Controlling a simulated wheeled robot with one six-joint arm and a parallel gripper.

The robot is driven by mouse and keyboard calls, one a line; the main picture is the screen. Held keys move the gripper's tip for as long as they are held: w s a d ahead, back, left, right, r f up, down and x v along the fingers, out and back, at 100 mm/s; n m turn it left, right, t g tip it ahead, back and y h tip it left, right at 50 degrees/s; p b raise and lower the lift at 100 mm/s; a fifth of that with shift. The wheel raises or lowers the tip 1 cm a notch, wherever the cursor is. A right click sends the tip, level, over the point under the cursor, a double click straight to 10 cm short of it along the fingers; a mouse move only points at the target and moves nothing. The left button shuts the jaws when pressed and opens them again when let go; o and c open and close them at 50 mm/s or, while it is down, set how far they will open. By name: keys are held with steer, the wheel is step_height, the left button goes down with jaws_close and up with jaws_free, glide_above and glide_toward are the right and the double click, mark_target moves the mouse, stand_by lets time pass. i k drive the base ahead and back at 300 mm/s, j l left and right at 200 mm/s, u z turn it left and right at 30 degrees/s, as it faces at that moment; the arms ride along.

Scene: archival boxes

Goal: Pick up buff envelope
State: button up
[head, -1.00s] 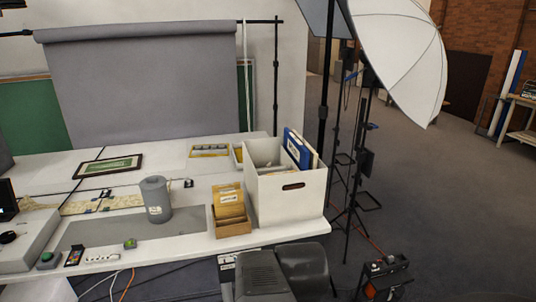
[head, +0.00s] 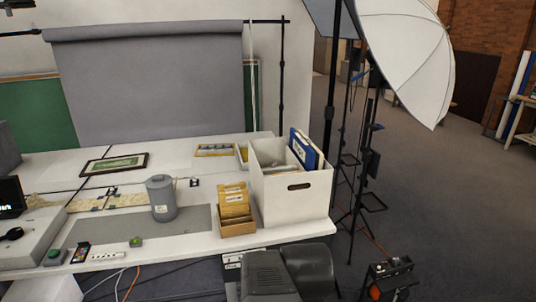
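A small open tan box (head: 237,228) stands near the front edge of the white table, left of a large white box. Buff envelopes (head: 234,199) with pale labels stand upright in it, leaning back. I cannot tell how many there are, and their lower parts are hidden by the box front. My gripper is not in view. Dark grey parts at the bottom middle look like my own arm.
The white archival box (head: 290,198) holds blue and pale folders. A grey cylinder (head: 161,199) stands on a grey mat (head: 100,230) to the left. A framed picture (head: 114,164) lies behind. A light stand and umbrella (head: 405,50) are at the right.

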mark_target(233, 202)
steer(key=i+j, duration=0.35)
steer(key=i+j+z, duration=0.1)
steer(key=i+j, duration=0.25)
steer(key=j, duration=0.15)
steer(key=i+j, duration=0.3)
steer(key=j, duration=0.15)
steer(key=i+j+z, duration=0.1)
steer(key=i+j, duration=0.25)
steer(key=j, duration=0.1)
